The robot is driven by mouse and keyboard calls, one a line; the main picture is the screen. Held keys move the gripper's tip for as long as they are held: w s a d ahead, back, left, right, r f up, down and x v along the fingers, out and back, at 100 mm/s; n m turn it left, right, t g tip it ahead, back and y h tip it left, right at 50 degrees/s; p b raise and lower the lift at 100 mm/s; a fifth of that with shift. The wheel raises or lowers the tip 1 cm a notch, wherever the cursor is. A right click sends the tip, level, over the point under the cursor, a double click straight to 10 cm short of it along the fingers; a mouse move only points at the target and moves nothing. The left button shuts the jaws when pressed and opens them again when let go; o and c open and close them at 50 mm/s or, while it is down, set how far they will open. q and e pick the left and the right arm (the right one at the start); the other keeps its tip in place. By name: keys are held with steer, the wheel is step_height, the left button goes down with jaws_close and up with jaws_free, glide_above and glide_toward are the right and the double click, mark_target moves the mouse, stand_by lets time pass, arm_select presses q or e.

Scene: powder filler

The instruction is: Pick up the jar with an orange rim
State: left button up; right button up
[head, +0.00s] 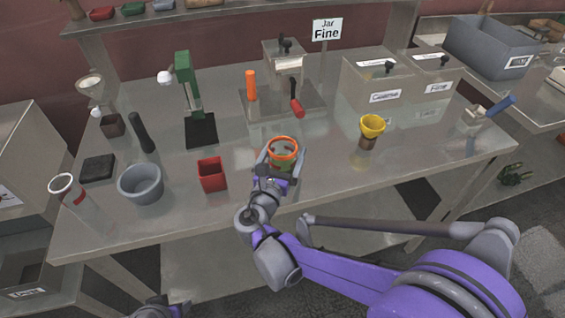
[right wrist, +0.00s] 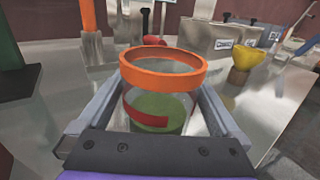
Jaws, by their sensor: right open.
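The jar with an orange rim (head: 283,150) stands upright on the steel table near its front edge, with green contents and a red mark on its clear side. It also shows large in the right wrist view (right wrist: 162,92). My right gripper (head: 280,160) is open around the jar, one finger on each side. In the right wrist view its fingers (right wrist: 160,112) flank the jar below the rim. Whether they touch the glass I cannot tell. Part of a purple limb of mine shows at the bottom left of the head view, but the left gripper's fingers cannot be made out.
A red square cup (head: 212,175) and a grey bowl (head: 140,184) stand left of the jar. A yellow funnel (head: 373,125) stands to the right. Behind are an orange-handled tool (head: 251,86), a green stand (head: 187,85) and steel bins (head: 385,85).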

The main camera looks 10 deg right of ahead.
steer(key=shift+w+d, duration=0.35)
steer(key=shift+w, duration=0.25)
steer(key=c, duration=1.4)
steer(key=shift+r, duration=0.1)
